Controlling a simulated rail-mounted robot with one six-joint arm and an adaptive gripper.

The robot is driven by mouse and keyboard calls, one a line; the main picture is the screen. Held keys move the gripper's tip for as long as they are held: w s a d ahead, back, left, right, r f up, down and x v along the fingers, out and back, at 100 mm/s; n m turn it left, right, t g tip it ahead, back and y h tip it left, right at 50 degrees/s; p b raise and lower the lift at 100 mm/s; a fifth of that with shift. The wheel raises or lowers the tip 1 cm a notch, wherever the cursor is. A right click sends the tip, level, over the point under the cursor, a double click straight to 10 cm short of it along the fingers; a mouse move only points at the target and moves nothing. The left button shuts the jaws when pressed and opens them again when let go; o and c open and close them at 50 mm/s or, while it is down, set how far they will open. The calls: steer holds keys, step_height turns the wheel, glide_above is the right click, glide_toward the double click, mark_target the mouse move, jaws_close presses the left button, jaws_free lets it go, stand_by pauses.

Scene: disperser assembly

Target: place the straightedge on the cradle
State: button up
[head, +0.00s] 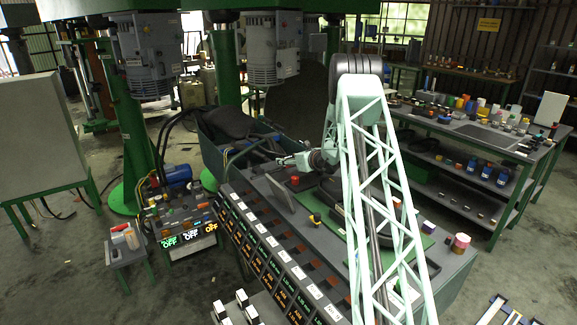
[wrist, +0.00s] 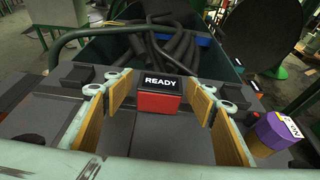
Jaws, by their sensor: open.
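My gripper (wrist: 159,92) is open in the wrist view, with yellow pads on both sides and nothing held between them. A red block with a black "READY" sign (wrist: 160,82) shows between and beyond the fingertips; I cannot tell whether they touch it. In the head view my gripper (head: 287,160) is small, over the far end of the grey bench, near a tilted grey plate (head: 280,192). I cannot pick out the straightedge or the cradle for certain in either view.
A bin with dark hoses (wrist: 165,45) lies beyond the sign. A purple and yellow block (wrist: 270,132) stands to the right in the wrist view. The bench has a row of labelled slots (head: 280,245). A crowded shelf table (head: 480,135) stands at right, with open floor before it.

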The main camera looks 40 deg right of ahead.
mark_target(289, 157)
steer(key=c, duration=1.3)
steer(key=shift+r, duration=0.2)
steer(key=shift+c, duration=0.2)
steer(key=shift+r+p, duration=0.35)
steer(key=shift+r, duration=4.5)
